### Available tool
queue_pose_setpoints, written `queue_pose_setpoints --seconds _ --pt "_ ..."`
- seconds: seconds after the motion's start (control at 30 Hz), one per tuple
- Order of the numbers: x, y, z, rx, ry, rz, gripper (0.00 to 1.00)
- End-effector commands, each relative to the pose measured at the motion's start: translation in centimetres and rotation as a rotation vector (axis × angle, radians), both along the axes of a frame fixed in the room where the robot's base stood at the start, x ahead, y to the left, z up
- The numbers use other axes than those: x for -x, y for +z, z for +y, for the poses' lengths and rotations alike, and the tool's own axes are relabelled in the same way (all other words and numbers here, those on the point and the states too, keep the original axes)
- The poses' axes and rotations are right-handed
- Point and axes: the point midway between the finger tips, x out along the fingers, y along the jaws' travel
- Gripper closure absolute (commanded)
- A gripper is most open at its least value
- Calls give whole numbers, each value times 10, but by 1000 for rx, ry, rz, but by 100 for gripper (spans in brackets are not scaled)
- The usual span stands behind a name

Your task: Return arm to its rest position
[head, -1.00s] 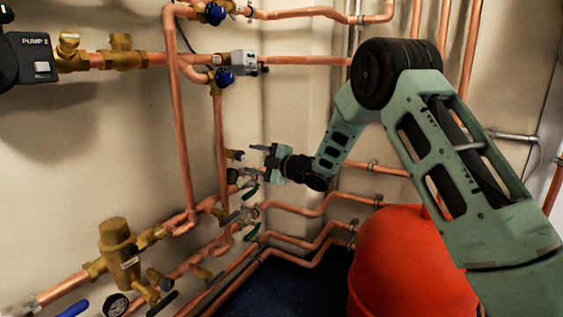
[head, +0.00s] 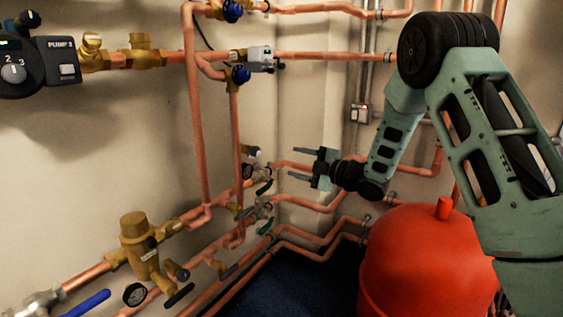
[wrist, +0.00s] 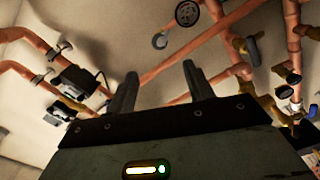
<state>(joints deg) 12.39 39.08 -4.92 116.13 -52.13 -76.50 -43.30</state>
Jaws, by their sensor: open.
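My gripper (head: 306,164) is in the middle of the head view, on the end of my green arm, with its fingers pointing left toward the copper pipes and valves. The two fingers are apart with nothing between them. In the wrist view my gripper (wrist: 158,82) also shows two separate dark fingers and an empty gap. A copper pipe (wrist: 165,62) runs across the wall behind the fingertips. I cannot tell the exact distance from the fingers to the pipes, but no contact shows.
A red tank (head: 415,262) stands below my arm. A brass valve body (head: 139,243), a gauge (head: 135,294) and a pump (head: 35,65) are at the left. Dark blue floor (head: 300,285) shows at the bottom.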

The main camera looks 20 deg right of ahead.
Motion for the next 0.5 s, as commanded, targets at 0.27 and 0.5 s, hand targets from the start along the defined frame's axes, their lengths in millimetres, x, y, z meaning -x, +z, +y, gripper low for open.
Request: queue_pose_setpoints --seconds 0.27,0.5 --pt "-1 3 13 -9 -17 41 48" --pt "11 4 73 -63 -136 315 48"
